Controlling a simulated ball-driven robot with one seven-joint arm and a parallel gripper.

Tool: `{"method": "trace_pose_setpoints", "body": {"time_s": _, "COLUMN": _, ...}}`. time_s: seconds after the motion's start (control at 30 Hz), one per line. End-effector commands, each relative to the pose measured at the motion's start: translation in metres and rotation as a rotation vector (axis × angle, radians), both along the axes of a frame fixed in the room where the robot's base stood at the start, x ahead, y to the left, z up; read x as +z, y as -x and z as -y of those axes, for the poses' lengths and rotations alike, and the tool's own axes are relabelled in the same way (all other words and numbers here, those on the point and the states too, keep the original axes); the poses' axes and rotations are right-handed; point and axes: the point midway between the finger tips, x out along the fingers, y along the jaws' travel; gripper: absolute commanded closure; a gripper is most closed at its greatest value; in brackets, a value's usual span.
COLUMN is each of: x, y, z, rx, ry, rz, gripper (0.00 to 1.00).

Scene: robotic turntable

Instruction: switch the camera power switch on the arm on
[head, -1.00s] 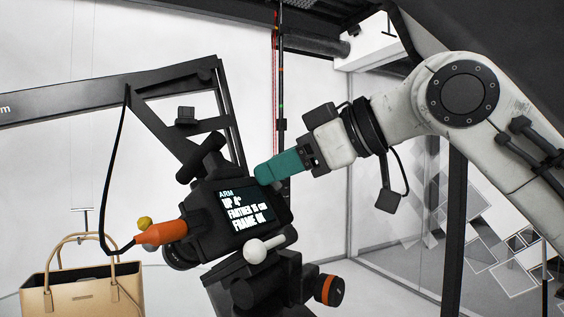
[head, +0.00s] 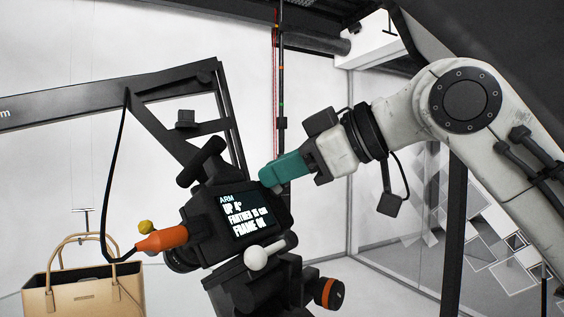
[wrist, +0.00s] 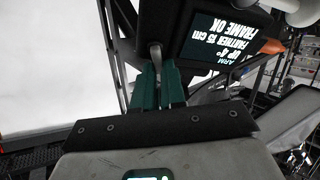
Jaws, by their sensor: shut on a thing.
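The camera (head: 205,225) is a dark box on the arm (head: 60,108), with a lit screen (head: 245,215) reading "ARM, UP 4°, FARTHER 15 cm, FRAME OK". My gripper (head: 268,178) has teal fingers and reaches in from the right to the camera's upper right side. In the wrist view its fingers (wrist: 158,88) are shut on a small grey lever, the power switch (wrist: 155,52), beside the screen's housing. In the head view my fingers mostly hide the switch. I cannot tell its on or off position.
An orange plug (head: 162,239) with a black cable sits at the camera's left. A tan bag (head: 85,292) stands at lower left. A glass wall is behind at right.

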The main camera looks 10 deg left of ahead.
Motion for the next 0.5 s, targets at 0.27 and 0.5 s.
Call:
{"method": "trace_pose_setpoints", "body": {"time_s": 0.27, "x": -0.0005, "y": 0.0013, "z": -0.0003, "rx": 0.044, "ry": 0.028, "rz": 0.056, "gripper": 1.00}}
{"method": "trace_pose_setpoints", "body": {"time_s": 0.5, "x": -0.0006, "y": 0.0013, "z": -0.0001, "rx": 0.043, "ry": 0.028, "rz": 0.055, "gripper": 0.85}}
